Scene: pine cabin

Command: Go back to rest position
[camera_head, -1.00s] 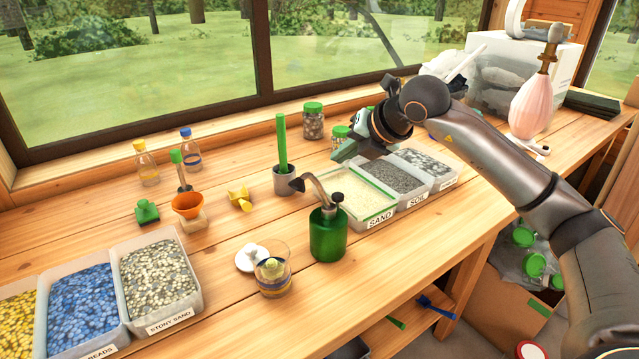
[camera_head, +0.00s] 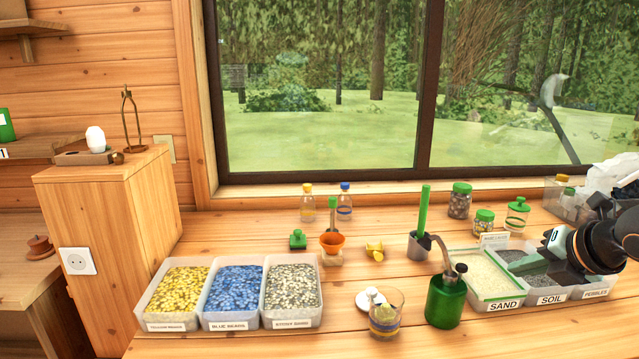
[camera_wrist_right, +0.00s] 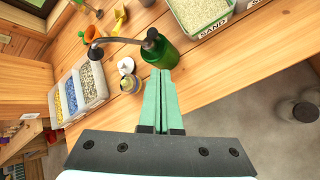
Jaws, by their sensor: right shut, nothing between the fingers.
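My right gripper (camera_head: 517,267) is at the right of the head view, in front of the soil bin (camera_head: 548,297) and pebbles bin (camera_head: 597,291) and partly covering them. In the right wrist view its two green fingers (camera_wrist_right: 159,80) are together with nothing between them. They appear over the bench front, close to the green pump bottle (camera_wrist_right: 163,51) in the picture. Whether they touch anything below cannot be told from the head view, but they look clear of it. My left gripper is in neither view.
The sand bin (camera_head: 509,305) stands left of the soil bin. The green pump bottle (camera_head: 445,301) and a glass cup (camera_head: 386,325) stand near the front edge. Bins of yellow, blue (camera_head: 230,325) and stony grains sit at left. A wooden cabinet (camera_head: 90,215) stands beyond them.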

